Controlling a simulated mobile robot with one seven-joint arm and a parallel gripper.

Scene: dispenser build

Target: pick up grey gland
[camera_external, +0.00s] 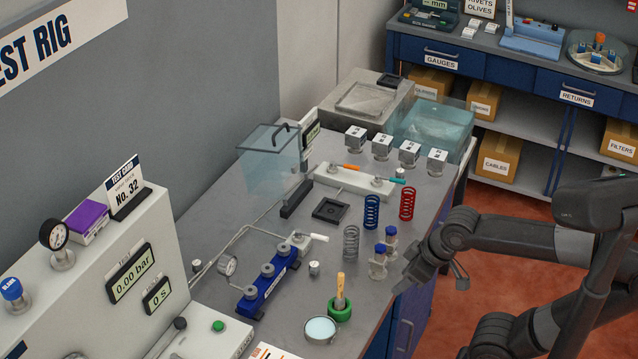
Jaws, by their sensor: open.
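A small grey metal cylinder (314,268) stands upright on the grey bench, right of the blue manifold. It may be the grey gland, but it is too small to be sure. My gripper (414,274) is at the bench's right edge, right of the glass vials and apart from both grey pieces. It is open, and I see nothing in it. Its fingers are small and dark, partly hard to make out.
Two blue-capped vials (378,262) stand between my gripper and the nearer cylinder. Grey (351,243), blue (371,212) and red (407,204) springs stand behind. A wooden-handled tool in a green ring (340,310) and a round dish (321,329) are in front. The blue manifold (268,284) lies left.

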